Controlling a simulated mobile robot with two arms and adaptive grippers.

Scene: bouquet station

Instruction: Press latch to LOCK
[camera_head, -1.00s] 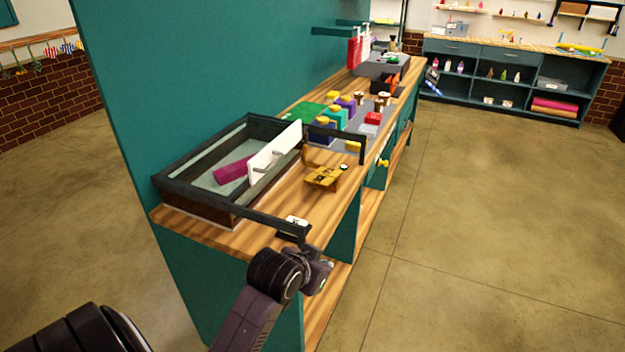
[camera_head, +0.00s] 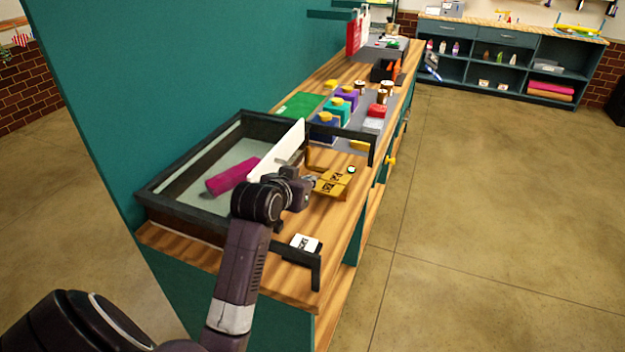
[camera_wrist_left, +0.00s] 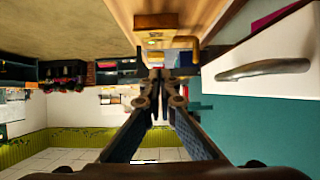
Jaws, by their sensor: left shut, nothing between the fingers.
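The brass latch piece (camera_head: 334,186) with dark markings sits on the wooden bench top, to the right of the white panel (camera_head: 283,150). I cannot read its markings. In the left wrist view the brass latch (camera_wrist_left: 155,21) is near the top edge. My left gripper (camera_head: 311,182) is shut and empty, just left of the latch in the head view; whether it touches the latch is unclear. Its closed fingertips (camera_wrist_left: 157,75) point toward the latch area. The white panel (camera_wrist_left: 262,52) shows a metal handle in the wrist view. My right gripper is not seen.
A dark-framed bin (camera_head: 165,197) holds a magenta roll (camera_head: 232,176). A white labelled block (camera_head: 305,243) lies near the bench's front corner beside a dark bar (camera_head: 316,270). Several coloured boxes stand farther back. Open floor lies to the right.

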